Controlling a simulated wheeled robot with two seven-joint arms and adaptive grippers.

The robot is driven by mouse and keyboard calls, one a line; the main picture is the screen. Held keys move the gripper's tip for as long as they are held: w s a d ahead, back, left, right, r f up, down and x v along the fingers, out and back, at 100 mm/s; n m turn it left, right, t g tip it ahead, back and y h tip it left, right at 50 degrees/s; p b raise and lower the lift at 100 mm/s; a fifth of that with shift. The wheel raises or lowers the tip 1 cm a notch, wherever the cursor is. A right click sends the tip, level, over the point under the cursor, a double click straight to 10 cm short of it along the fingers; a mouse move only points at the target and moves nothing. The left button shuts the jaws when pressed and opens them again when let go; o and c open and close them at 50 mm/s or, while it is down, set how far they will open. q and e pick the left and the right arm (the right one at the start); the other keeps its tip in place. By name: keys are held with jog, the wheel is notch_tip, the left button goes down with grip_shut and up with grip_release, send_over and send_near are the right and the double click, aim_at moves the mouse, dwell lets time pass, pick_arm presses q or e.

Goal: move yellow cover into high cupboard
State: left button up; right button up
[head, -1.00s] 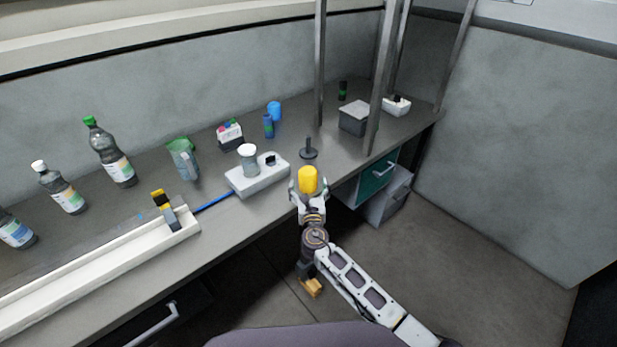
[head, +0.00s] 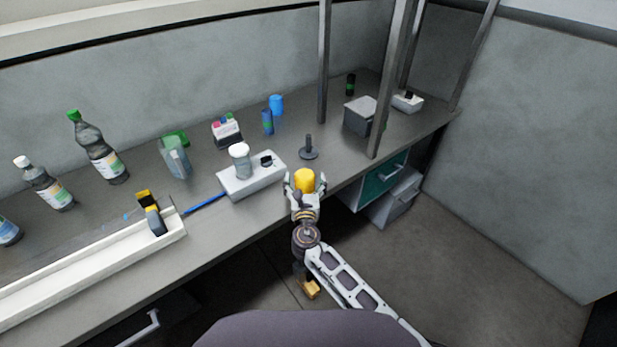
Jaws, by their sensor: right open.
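The yellow cover (head: 304,180) is a small yellow cylinder near the front edge of the grey workbench, right of the white device. My right gripper (head: 304,186) is open, with its fingers on either side of the cover. I cannot tell whether they touch it. My left gripper is not in view. No high cupboard is clearly visible in the head view.
The workbench (head: 230,208) holds a white device (head: 252,178) with a jar, a dark spindle (head: 308,150), bottles (head: 98,148) and a white tray (head: 95,266). Metal posts (head: 391,85) rise at the back right. A teal drawer (head: 383,180) is below the bench.

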jog(key=shift+w, duration=0.2)
jog(key=shift+s+a+r, duration=0.1)
jog(key=shift+s+r, duration=0.05)
jog(key=c, duration=1)
jog(key=shift+c, duration=0.6)
jog(key=shift+r, duration=0.65)
notch_tip(320, 180, up, 7)
jog(key=shift+p, duration=0.95)
jog(key=shift+r, duration=0.8)
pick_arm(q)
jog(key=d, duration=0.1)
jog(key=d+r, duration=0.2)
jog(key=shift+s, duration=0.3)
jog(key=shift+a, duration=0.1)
